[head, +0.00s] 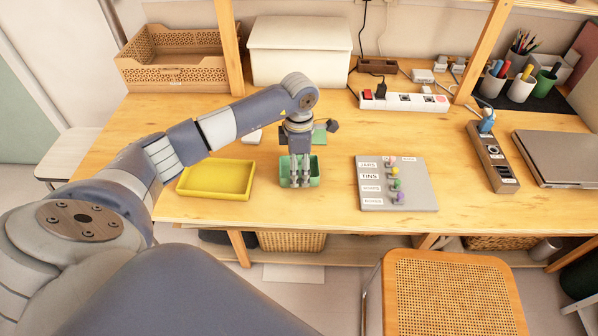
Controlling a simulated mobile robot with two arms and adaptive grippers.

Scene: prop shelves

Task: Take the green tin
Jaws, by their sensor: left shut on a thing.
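The green tin (315,172) is a small open box on the wooden desk, right of the yellow tray. My left gripper (300,182) points straight down over it, with its fingers at the tin. The gripper is shut on the tin, and its fingers hide part of the tin's inside and wall. I cannot tell whether the tin touches the desk. A green flat piece (320,134) shows just behind the gripper. My right gripper is not in view.
A yellow tray (217,194) lies left of the tin. A grey board (422,190) with labels and coloured pegs lies to the right. A chair (452,295) stands in front.

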